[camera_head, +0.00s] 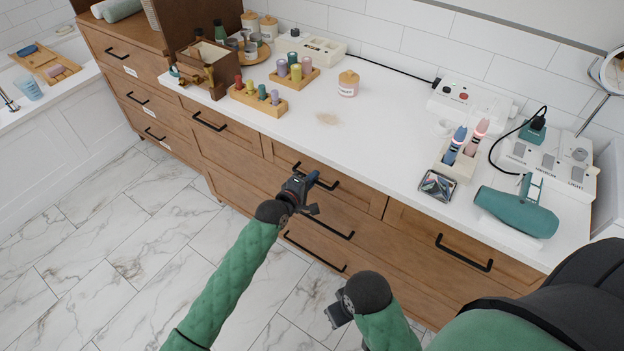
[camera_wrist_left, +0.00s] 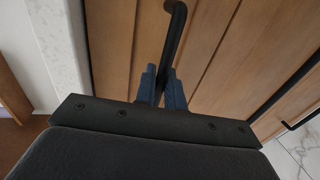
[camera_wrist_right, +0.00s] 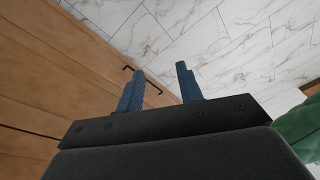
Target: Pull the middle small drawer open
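The middle small drawer (camera_head: 355,193) is in the top row of the wooden cabinet, under the white counter. Its front looks flush with its neighbours. Its black bar handle (camera_head: 328,184) is partly hidden by my left gripper (camera_head: 312,184). In the left wrist view the blue fingers of my left gripper (camera_wrist_left: 164,85) are close together on either side of the black handle (camera_wrist_left: 174,40), near one end of the bar, and appear shut on it. My right gripper (camera_head: 338,314) is low in front of the cabinet. In the right wrist view its fingers (camera_wrist_right: 160,85) are apart and empty.
Small drawers with black handles flank it left (camera_head: 210,122) and right (camera_head: 464,253). Wider drawers (camera_head: 318,222) lie below. The counter (camera_head: 375,130) holds a teal hair dryer (camera_head: 517,212), a glass dish (camera_head: 438,186) and wooden holders (camera_head: 258,100). The marble floor (camera_head: 120,250) in front is clear.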

